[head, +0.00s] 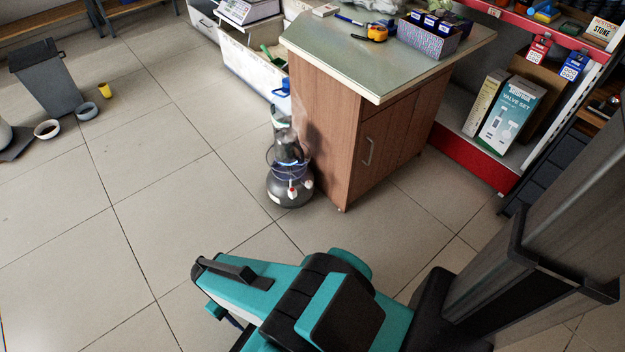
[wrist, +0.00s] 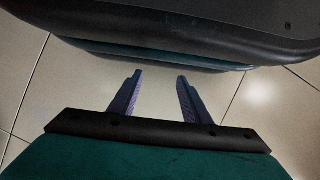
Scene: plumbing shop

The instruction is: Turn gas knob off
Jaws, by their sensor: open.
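A dark, round-bodied appliance (head: 290,186) stands on the floor against the left side of the wooden counter in the head view. It has a cable around it and small white and red parts low on its front. A gas knob cannot be made out clearly at this size. My gripper (wrist: 158,78) is open and empty in the wrist view, its two purple fingers apart above bare floor tiles. In the head view my teal arm is in the foreground, well short of the appliance, and the fingers are mostly hidden below it.
The wooden counter (head: 328,130) bears a patterned box (head: 428,40) and a yellow tape measure (head: 376,33). A red-edged shelf with a valve set box (head: 511,112) stands at right. A grey bin (head: 46,78) and bowls are at far left. The tiled floor (head: 140,185) between is clear.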

